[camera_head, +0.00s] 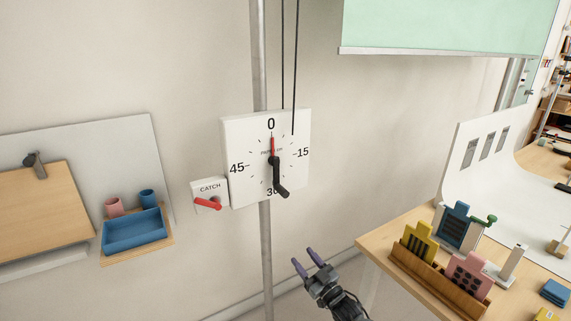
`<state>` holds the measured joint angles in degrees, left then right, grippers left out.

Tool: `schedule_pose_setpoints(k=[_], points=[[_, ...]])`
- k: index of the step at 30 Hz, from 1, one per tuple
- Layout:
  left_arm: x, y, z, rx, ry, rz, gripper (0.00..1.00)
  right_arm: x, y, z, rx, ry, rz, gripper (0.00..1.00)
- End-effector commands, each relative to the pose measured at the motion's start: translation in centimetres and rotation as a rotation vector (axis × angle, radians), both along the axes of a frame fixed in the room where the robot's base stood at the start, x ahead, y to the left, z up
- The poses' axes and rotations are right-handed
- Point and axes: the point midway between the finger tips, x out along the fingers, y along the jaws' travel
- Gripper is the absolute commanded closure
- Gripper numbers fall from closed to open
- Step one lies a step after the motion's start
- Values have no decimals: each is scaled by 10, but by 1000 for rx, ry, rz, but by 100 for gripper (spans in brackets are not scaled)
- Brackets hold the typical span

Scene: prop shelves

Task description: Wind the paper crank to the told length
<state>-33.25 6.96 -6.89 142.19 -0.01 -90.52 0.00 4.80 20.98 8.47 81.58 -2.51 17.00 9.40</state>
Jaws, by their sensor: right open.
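The paper crank is a black handle (280,188) on a square white dial (240,138) fixed to a pole by the wall. The dial is marked 0, 15, 30 and 45. A red pointer (272,145) points up at 0, and the crank's arm hangs down near 30. A red lever (207,204) sits on a small white plate labelled CATCH (210,186) left of the dial. A green paper sheet (450,25) hangs at the upper right. My right gripper (306,260) is open and empty, below and right of the dial, apart from it. My left gripper is out of view.
A wooden table (385,247) at the right holds a wooden rack (430,274) with colored blocks and a curved white backdrop (460,160). At the left are a blue tray (133,236) on a shelf and a wooden board (40,210). Two black cords (282,60) hang above the dial.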

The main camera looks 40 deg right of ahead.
Motion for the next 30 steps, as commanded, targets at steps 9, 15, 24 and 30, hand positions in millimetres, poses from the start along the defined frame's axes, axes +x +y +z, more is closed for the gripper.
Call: schedule_pose_setpoints(k=[9,15,24,30], points=[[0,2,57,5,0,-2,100,29,-15,132,-21,-112,-17,47],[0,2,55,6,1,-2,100,42,-16,144,-22,-124,-17,47],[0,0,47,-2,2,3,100,83,-18,161,-22,-125,-16,47],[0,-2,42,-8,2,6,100,109,-20,171,-22,-125,-17,47]])
